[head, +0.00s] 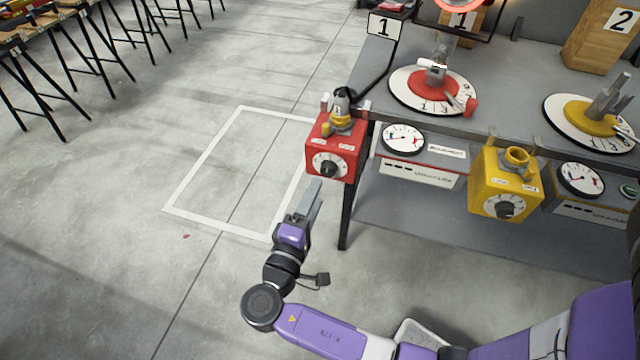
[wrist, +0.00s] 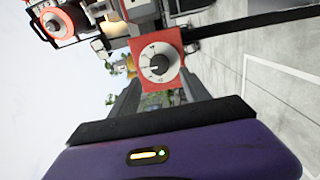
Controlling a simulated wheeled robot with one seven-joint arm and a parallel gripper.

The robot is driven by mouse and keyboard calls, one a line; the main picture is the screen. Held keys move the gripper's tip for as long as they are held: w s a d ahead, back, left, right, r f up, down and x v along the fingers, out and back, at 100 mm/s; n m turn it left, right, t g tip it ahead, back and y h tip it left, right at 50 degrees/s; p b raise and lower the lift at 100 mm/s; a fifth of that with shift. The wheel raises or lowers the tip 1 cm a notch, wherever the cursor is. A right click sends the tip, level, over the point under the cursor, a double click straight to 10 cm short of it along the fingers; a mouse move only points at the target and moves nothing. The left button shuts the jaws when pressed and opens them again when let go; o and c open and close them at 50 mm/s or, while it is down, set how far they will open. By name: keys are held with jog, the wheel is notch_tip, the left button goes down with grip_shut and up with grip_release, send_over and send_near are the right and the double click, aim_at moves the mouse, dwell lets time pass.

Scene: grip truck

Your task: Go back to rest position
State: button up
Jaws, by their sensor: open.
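My gripper (head: 309,202) is raised at the front left of the workbench, below and left of the red control box (head: 336,148). The fingers are seen nearly edge-on in the head view, with nothing visible held between them. The red box has a white dial with a dark knob and a yellow-and-grey fitting on top. In the wrist view the red box (wrist: 171,38) is ahead of my gripper, with a visible gap. The dark edge of my gripper (wrist: 165,120) and its purple housing fill the lower part of that view.
The workbench (head: 400,60) carries a red dial (head: 440,92) and a yellow dial (head: 583,117). A yellow control box (head: 505,182) hangs on its front. Its dark leg (head: 349,215) stands close to my gripper's right. The floor to the left, with a white outline (head: 200,170), is clear.

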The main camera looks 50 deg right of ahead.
jog(key=shift+v, duration=0.85)
jog(key=shift+w, duration=0.1)
jog(key=w+a+f+n+t+y, duration=0.4)
jog(key=w+a+f+t+y, duration=0.2)
jog(key=a+y, duration=0.15)
jog(key=s+a+t+y+p, duration=0.2)
jog(key=s+a+y, duration=0.4)
jog(key=y, duration=0.2)
jog(key=s+r+m+t+y+p, duration=0.1)
jog(key=s+r+m+p, duration=0.4)
jog(key=s+r, duration=1.5)
jog(key=s+m+y, duration=0.1)
jog(key=s+m, duration=0.1)
jog(key=s, duration=0.1)
jog(key=shift+s+d, duration=0.2)
jog(key=shift+d, duration=0.1)
